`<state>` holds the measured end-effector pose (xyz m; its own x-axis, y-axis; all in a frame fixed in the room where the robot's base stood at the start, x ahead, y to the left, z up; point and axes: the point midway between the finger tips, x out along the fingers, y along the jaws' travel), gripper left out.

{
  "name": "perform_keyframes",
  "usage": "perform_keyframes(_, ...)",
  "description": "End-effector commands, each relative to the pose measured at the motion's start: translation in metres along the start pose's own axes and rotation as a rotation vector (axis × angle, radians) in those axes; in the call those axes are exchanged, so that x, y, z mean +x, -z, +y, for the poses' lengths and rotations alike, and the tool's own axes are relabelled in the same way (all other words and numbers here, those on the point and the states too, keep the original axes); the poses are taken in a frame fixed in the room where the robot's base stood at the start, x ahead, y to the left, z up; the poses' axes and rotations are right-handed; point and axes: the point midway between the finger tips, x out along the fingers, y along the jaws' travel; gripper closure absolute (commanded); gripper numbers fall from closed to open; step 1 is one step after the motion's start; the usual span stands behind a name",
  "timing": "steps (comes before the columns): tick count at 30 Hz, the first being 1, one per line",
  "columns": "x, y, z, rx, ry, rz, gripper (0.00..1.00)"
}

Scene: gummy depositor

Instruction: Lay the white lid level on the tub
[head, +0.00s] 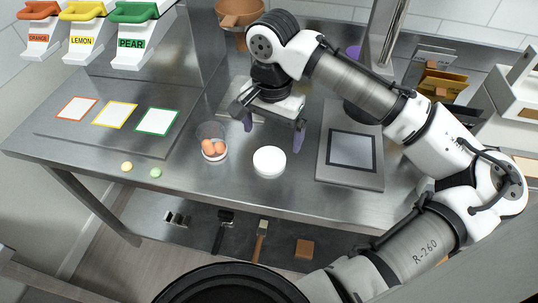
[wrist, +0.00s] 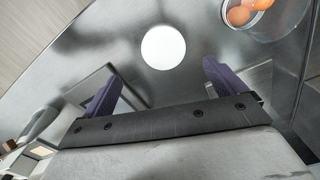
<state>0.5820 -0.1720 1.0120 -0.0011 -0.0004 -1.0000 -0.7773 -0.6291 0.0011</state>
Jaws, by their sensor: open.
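The white lid (head: 269,161) is a round white disc lying flat on the steel table; in the wrist view the lid (wrist: 164,46) shows whole, just beyond the fingertips. The clear tub (head: 211,132) stands upright to the left of the lid, apart from it, with brown-orange balls inside and its top uncovered. The tub (wrist: 281,28) is partly cut off at the top right of the wrist view. My gripper (head: 273,131) is open and empty, its purple fingers spread wide, behind and above the lid. Its height over the table is hard to judge.
A grey scale-like plate (head: 351,153) lies right of the lid. A yellow gummy (head: 127,166) and a green gummy (head: 156,173) lie near the front edge. Coloured cards (head: 115,114) and labelled dispensers (head: 84,32) are at the left. The table around the lid is clear.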

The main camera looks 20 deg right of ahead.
Motion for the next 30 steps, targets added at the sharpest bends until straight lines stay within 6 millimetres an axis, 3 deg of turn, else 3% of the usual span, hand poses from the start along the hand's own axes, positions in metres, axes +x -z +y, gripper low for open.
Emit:
perform_keyframes(4,0.02,0.0,0.0,0.0,0.0,-0.002,0.04)
perform_keyframes(11,0.034,-0.001,-0.002,-0.001,0.0,-0.001,0.04)
perform_keyframes(19,0.07,-0.003,-0.004,-0.002,0.001,0.0,0.04)
perform_keyframes(29,0.078,-0.003,-0.004,-0.003,0.003,0.001,0.04)
perform_keyframes(30,0.078,-0.003,-0.004,-0.003,0.003,0.001,0.09)
